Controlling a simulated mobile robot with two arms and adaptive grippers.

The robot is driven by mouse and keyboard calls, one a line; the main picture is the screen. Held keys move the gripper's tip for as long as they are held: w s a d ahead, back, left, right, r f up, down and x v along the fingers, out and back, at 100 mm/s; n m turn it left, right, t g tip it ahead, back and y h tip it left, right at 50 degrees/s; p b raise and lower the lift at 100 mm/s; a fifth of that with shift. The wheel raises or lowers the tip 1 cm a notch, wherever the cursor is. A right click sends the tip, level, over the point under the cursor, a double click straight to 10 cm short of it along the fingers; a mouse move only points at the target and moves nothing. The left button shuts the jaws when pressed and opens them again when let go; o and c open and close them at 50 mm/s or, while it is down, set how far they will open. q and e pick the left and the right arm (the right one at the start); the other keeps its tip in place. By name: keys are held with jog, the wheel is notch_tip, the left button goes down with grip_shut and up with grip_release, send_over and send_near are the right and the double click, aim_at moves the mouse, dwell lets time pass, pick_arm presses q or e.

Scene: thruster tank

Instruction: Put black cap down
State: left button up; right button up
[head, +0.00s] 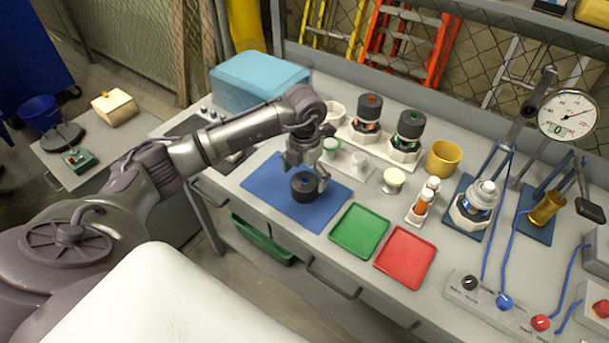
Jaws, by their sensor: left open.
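The black cap (303,187) is a dark round piece with a small blue mark on top. It sits on the blue mat (273,197), near the mat's middle. My left gripper (312,166) is open, right at the cap's far side and just above it, pointing down. I cannot tell whether its fingers touch the cap. My right gripper is not in view.
A green tray (359,231) and a red tray (405,257) lie right of the mat. A light blue box (258,79) is at the back left.

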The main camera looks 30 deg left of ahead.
aim_at(305, 179)
pick_arm(q)
jog(key=shift+r+p, duration=0.85)
jog(key=shift+r, duration=0.05)
notch_tip(305, 179, up, 12)
jog(key=b, duration=0.3)
jog(key=shift+f+b, duration=0.25)
jog(key=shift+b, duration=0.15)
